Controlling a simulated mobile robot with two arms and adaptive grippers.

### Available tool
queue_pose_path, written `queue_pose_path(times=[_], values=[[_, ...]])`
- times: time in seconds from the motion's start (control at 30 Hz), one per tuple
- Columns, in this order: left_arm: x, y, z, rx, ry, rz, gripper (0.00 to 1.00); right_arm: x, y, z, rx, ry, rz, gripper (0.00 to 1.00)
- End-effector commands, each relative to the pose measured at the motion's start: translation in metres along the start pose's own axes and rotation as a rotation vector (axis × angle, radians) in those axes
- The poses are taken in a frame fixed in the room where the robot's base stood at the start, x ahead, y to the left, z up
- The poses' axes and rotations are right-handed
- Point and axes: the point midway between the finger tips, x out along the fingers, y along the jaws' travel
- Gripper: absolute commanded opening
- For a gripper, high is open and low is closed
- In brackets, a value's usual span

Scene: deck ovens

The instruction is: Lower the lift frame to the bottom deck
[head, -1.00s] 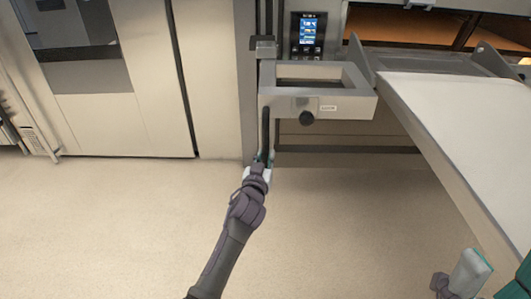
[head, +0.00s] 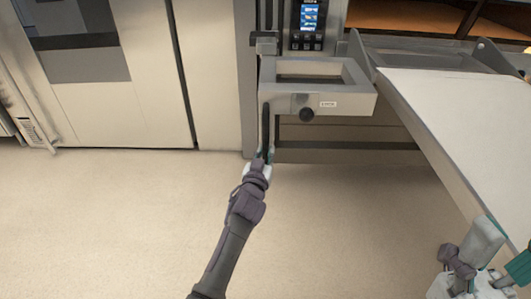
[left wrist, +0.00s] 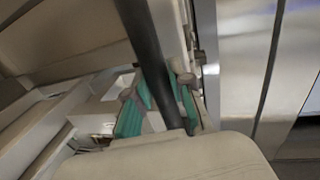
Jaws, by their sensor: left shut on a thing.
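My left gripper (head: 264,157) is shut on the lower part of this bar. In the left wrist view the teal finger pads (left wrist: 158,102) lie around the dark bar (left wrist: 147,55). My right gripper (head: 485,258) shows partly at the lower right, apart from the frame; its jaw state is unclear.
A long pale loading board (head: 455,110) slopes along the right, beside the frame. An open, orange-lit oven deck (head: 400,17) is behind it. A tall cabinet (head: 150,105) stands left. The floor (head: 100,220) in front is clear.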

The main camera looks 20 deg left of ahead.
Motion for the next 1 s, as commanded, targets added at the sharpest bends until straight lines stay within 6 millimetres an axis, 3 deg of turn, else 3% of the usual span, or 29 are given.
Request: queue_pose_path(times=[0.07, 0.1, 0.27, 0.67, 1.0], values=[[-0.001, 0.0, 0.004, 0.0, -0.008, 0.0, 0.0, 0.0, 0.0, 0.0, 0.0, 0.0, 0.0, 0.67], [-0.001, 0.0, 0.004, 0.0, -0.008, 0.0, 0.23, 0.0, 0.0, 0.0, 0.0, 0.0, 0.0, 0.67], [-0.001, 0.0, 0.003, 0.0, -0.006, 0.0, 0.47, 0.0, 0.0, 0.0, 0.0, 0.0, 0.0, 0.67], [-0.008, 0.0, 0.002, 0.0, -0.004, 0.0, 0.47, 0.0, 0.0, 0.001, -0.001, -0.002, 0.002, 0.67], [-0.076, 0.0, 0.003, -0.001, -0.006, 0.0, 0.47, 0.0, 0.0, 0.0, 0.0, -0.001, 0.001, 0.67]])
